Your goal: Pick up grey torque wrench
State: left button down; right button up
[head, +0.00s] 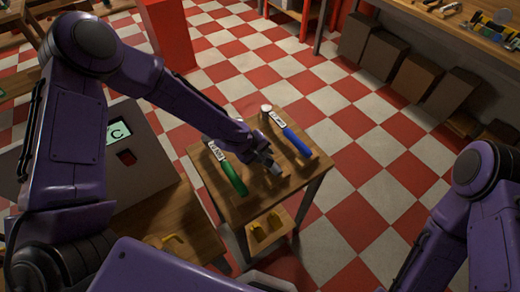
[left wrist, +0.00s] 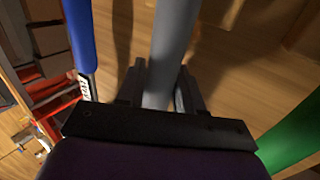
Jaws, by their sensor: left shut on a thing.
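The grey torque wrench (left wrist: 177,40) runs between the two black fingers of my left gripper (left wrist: 160,88) in the left wrist view. The gripper is shut on its grey handle. In the head view my left gripper (head: 262,158) is over the small wooden table (head: 243,213), and only the end of the grey handle (head: 275,169) shows past it; the rest of the wrench is hidden. I cannot tell whether the wrench touches its rest. My right arm is at the lower right of the head view, with its gripper out of frame.
A blue-handled wrench (head: 296,142) lies to the right of the gripper and a green-handled wrench (head: 234,179) to the left, both close by. Yellow items (head: 266,227) sit on the lower shelf. A grey box with a screen (head: 118,133) stands left. Checkered floor is open at right.

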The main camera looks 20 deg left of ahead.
pick_arm(q)
notch_tip(320, 180, up, 4)
jog(key=p, duration=0.3)
jog(key=shift+f+p, duration=0.1)
jog(key=shift+p, duration=0.3)
jog(key=s+d+r+p, duration=0.1)
jog(key=s+r+p, duration=0.1)
jog(key=s+r, duration=0.2)
jog(key=s+d+r+p, duration=0.1)
jog(key=s+r+p, duration=0.1)
jog(key=s+r, duration=0.3)
jog(key=s, duration=0.4)
jog(key=shift+s+d+p, duration=0.3)
jog(key=shift+s+p, duration=0.1)
